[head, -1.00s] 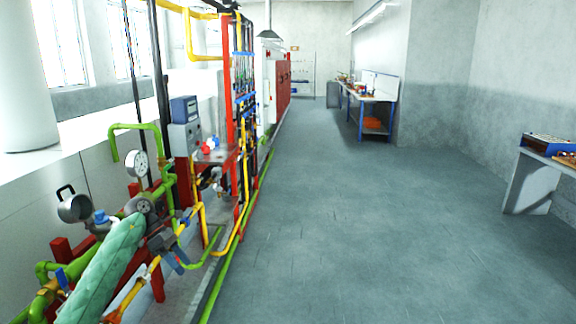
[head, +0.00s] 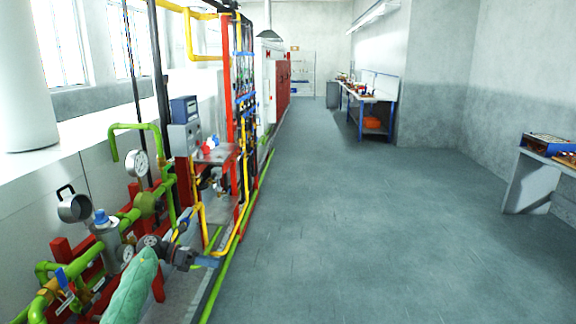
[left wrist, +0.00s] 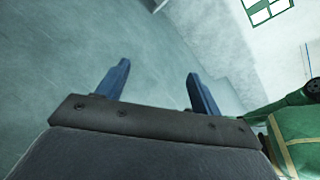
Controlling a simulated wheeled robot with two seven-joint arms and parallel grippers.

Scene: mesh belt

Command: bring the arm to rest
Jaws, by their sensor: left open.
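My left arm comes in from the lower left in a green sleeve (head: 132,288). My left gripper (head: 203,247) is in front of the pipework, above the floor's left edge. In the left wrist view, the two blue fingers of my left gripper (left wrist: 158,70) stand apart with nothing between them. Bare grey floor shows beyond the fingers. My right gripper is not in view.
Green, yellow and red pipework (head: 232,130) with gauges (head: 137,162) runs along the left, close to my left arm. A blue-legged workbench (head: 372,98) stands farther back. Another table (head: 530,180) is at the right. The grey floor (head: 350,220) between is clear.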

